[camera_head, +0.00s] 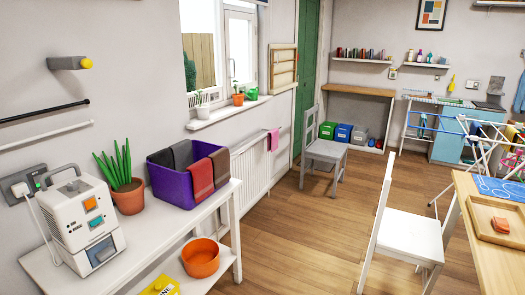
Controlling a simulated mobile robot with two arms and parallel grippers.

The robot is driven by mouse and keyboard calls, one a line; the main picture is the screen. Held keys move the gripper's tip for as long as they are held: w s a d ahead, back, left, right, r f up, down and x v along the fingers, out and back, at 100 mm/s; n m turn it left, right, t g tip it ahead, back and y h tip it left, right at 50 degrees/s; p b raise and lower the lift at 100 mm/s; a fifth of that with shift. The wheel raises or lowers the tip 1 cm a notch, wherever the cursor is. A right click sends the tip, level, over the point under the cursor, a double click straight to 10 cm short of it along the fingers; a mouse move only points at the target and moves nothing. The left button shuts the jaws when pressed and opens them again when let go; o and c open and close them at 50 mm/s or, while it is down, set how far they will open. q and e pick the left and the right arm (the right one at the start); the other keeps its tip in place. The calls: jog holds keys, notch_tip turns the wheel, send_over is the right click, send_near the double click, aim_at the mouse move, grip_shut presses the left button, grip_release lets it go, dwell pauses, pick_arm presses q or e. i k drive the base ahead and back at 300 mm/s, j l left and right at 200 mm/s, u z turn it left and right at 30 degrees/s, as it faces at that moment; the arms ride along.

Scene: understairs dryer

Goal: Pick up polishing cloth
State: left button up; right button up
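I cannot tell for certain which item is the polishing cloth. A pink cloth (273,139) hangs over the top of the white radiator (252,170) under the window. A purple basket (172,184) on the white side table holds folded cloths. A dark red cloth (200,180) and a dark grey cloth (163,161) drape over its rim. Cloths also hang on a drying rack (480,135) at the far right, too small to tell apart. Neither of my grippers shows in this view.
A white machine (87,220) and a potted plant (127,198) share the white table (150,238) with the basket. An orange bowl (201,258) sits on its lower shelf. A white chair (408,235) and wooden table (488,262) stand right. The floor (300,235) between is clear.

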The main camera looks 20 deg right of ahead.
aim_at(500, 225)
jog(key=i+l+z, duration=0.25)
jog(key=z, duration=0.15)
jog(key=i+l+z, duration=0.1)
jog(key=i+z, duration=1)
jog(key=z, duration=0.15)
jog(key=i+j+z, duration=0.2)
jog(key=z, duration=0.2)
jog(key=i, duration=0.1)
